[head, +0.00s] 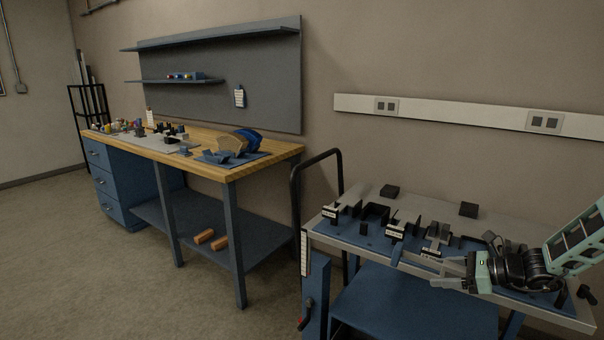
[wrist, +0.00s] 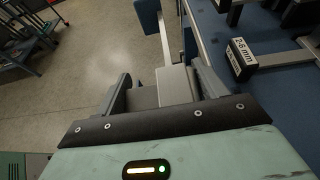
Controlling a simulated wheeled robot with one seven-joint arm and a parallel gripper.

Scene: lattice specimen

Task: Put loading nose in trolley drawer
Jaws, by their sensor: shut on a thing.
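My gripper (head: 447,284) is at the front edge of the trolley top, pointing left. In the wrist view its fingers (wrist: 163,88) are shut on a grey block-like part (wrist: 178,86). A narrow grey bar runs forward from the part to a blue plate (wrist: 149,14), which also shows in the head view (head: 397,252); whether they are one piece is unclear. The held part may be the loading nose, but no label shows on it. The trolley (head: 580,322) has a grey rim and a blue mat. I cannot make out an open drawer in either view.
Several black fixtures with white labels stand on the trolley mat, one marked 2-6 mm (wrist: 243,58). A black handle (head: 296,200) rises at the trolley's left end. A blue lower surface (head: 390,310) shows below. A wooden-topped workbench (head: 285,151) stands left, with open floor before it.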

